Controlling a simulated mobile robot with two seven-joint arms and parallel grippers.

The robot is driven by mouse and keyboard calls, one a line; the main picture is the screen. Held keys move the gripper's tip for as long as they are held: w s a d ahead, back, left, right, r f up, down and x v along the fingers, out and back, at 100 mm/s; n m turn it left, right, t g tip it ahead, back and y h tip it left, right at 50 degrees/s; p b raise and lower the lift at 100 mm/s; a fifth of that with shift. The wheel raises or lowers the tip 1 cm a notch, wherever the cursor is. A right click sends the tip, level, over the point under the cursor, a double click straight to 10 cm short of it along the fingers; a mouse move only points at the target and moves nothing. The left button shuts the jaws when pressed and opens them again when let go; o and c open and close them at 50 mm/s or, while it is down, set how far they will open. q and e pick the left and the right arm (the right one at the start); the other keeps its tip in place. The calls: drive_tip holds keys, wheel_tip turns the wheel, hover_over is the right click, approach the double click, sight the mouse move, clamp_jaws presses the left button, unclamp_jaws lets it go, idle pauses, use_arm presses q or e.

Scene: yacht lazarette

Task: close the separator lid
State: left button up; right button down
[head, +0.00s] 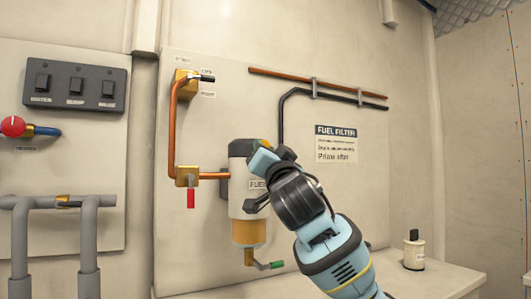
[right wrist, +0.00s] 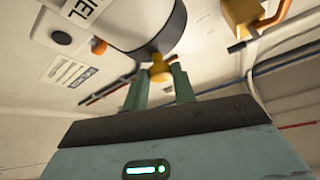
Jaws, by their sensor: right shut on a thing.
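The separator is a white cylinder (head: 238,188) on the wall panel, marked FUEL, with an amber bowl (head: 248,233) below. Its dark grey lid (head: 240,147) is at the top, partly hidden by my right gripper (head: 262,158). In the right wrist view the dark lid (right wrist: 155,38) sits against the end of the white body (right wrist: 110,22), and I see no clear gap. A yellow knob (right wrist: 159,72) stands out from the lid, between my right fingers (right wrist: 160,88), which are shut on it. My left gripper is in neither view.
A red-handled valve (head: 190,196) and copper pipe (head: 172,130) are left of the separator. A green-handled drain (head: 270,265) hangs below it. A black pipe (head: 282,115) runs above. A small white canister (head: 413,252) stands on the shelf (head: 445,280) at right.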

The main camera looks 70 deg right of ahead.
drive_tip(key=c, duration=1.5)
unclamp_jaws()
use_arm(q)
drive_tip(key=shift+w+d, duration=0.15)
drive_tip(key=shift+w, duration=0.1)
use_arm(e)
drive_tip(key=shift+o, duration=0.5)
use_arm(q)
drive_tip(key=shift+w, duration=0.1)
use_arm(e)
drive_tip(key=shift+a+f, duration=0.1)
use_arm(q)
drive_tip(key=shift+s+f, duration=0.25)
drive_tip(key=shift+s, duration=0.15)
use_arm(e)
drive_tip(key=v, duration=0.7)
drive_tip(key=shift+s+a+f, duration=0.15)
drive_tip(key=shift+s+a, duration=0.05)
drive_tip(key=shift+s, duration=0.05)
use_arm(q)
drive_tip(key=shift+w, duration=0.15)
